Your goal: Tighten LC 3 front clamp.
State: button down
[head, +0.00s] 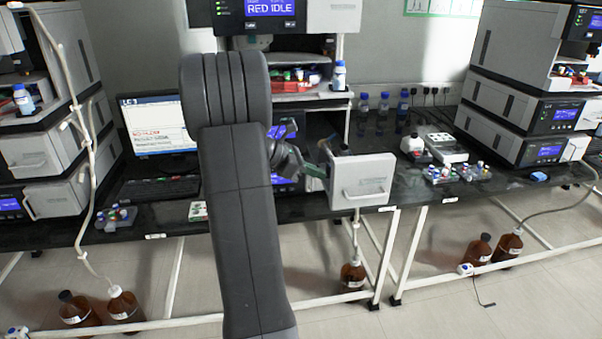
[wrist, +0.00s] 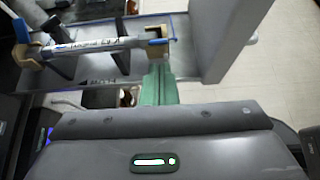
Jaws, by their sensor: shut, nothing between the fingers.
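In the head view, the middle stack has an open drawer with a pale front panel (head: 361,182). My gripper (head: 314,170) is at the drawer's left side. In the wrist view, a labelled column (wrist: 95,46) lies across the drawer, with tan pieces at both ends and black clips (wrist: 119,54) around it. The tan piece (wrist: 157,52) nearest the front panel (wrist: 228,38) has a blue part on it. My green fingertips (wrist: 158,86) are shut and empty, just below that tan piece. I cannot tell whether they touch it, or which part is the front clamp.
The middle stack's display (head: 268,7) reads "RED IDLE". A monitor (head: 155,124) and keyboard (head: 160,188) are left of my arm. Vial racks (head: 441,174) and blue-capped bottles (head: 383,103) stand on the right bench. Brown bottles (head: 353,275) stand below.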

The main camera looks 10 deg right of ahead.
jog(key=shift+d+r, duration=0.45)
jog(key=shift+r, duration=0.05)
jog(key=shift+r, duration=0.15)
jog(key=shift+d+r+y+p, duration=0.1)
jog(key=shift+r+y+p, duration=0.05)
jog(key=shift+y+p, duration=0.7)
jog(key=shift+d+r+y+p, duration=0.15)
jog(key=shift+r+y+p, duration=0.15)
jog(key=shift+y+p, duration=0.6)
